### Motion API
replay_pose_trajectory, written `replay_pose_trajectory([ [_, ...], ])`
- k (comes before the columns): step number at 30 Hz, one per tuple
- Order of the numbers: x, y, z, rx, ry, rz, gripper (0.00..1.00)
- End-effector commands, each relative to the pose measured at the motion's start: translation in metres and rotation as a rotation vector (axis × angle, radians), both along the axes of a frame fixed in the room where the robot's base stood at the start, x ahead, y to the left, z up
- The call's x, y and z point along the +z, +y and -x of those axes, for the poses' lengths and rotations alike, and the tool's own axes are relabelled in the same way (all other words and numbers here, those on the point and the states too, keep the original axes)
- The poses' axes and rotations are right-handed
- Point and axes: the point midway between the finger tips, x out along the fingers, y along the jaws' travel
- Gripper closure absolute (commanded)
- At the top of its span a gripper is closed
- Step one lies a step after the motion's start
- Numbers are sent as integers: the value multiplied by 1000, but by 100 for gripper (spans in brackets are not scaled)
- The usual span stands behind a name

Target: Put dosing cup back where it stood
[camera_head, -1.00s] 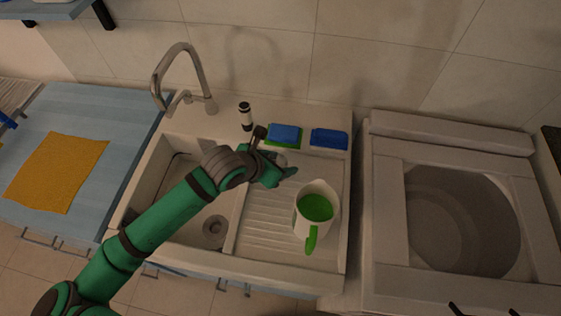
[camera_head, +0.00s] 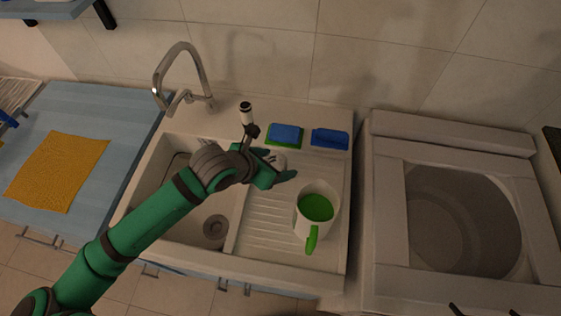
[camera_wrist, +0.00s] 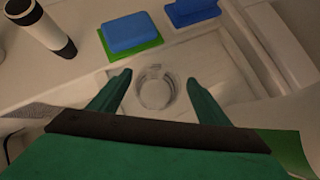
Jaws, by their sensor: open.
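The dosing cup (camera_wrist: 156,88) is a small clear round cup. In the wrist view it stands on the pale drainboard of the sink, between the two fingers of my gripper (camera_wrist: 158,90) as seen from above. My gripper is open, and I cannot tell whether either finger touches the cup. In the head view the cup (camera_head: 279,160) shows only in part behind my green gripper (camera_head: 284,178), near the back of the drainboard.
A blue and green sponge (camera_head: 284,135) and a blue block (camera_head: 329,139) lie behind the cup. A dark and white bottle (camera_head: 246,113) stands at back left. A white jug (camera_head: 315,209) with green inside stands to the right. The faucet (camera_head: 185,75) is at left.

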Motion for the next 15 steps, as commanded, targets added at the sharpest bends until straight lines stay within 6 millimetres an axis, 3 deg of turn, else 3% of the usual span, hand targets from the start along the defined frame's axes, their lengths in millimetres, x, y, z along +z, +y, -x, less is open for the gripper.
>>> replay_pose_trajectory([
  [6,35,24,22,4,-1,-4,30],
  [15,58,37,37,1,0,-2,30],
])
